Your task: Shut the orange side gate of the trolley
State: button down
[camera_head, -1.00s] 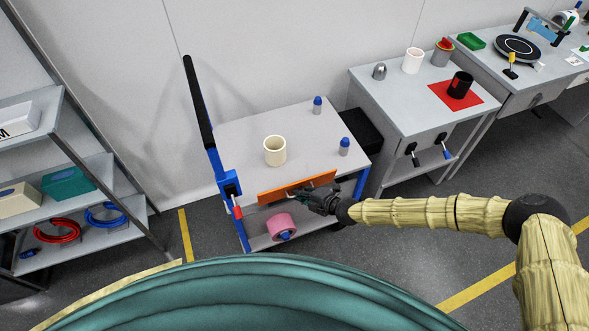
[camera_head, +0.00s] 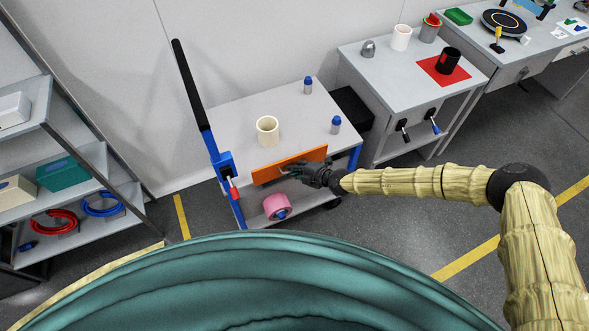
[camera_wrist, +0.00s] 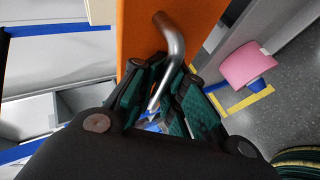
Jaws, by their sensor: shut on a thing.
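The orange side gate (camera_head: 270,173) is a flat panel along the near side of the grey trolley (camera_head: 232,128). It stands close to the top's near edge; I cannot tell whether it is fully against the frame. My gripper (camera_head: 306,170) is at the gate's outer face, right of its middle. In the wrist view my gripper (camera_wrist: 162,105) is shut on the bent metal handle (camera_wrist: 172,45) of the orange gate (camera_wrist: 137,25). A blue clamp with a red-tipped lever (camera_head: 234,190) sits at the trolley's near left corner.
A cream mug (camera_head: 267,130) and two blue-capped bottles (camera_head: 336,125) (camera_head: 308,86) stand on the trolley top. A pink roll (camera_head: 276,206) lies on its lower shelf. A grey cabinet (camera_head: 384,70) stands right, shelving (camera_head: 125,197) left. Grey floor is open at right.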

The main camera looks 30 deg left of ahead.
jog(key=shift+w+a+r, duration=0.1)
jog(key=shift+w+r, duration=0.3)
jog(key=shift+r, duration=0.05)
jog(key=c, duration=1.8)
grip_release()
jog(key=shift+s, duration=0.15)
jog(key=shift+f, duration=0.15)
jog(key=shift+s+d+r, duration=0.2)
jog(key=shift+d, duration=0.45)
jog(key=v, duration=1.1)
jog(key=shift+a, duration=0.1)
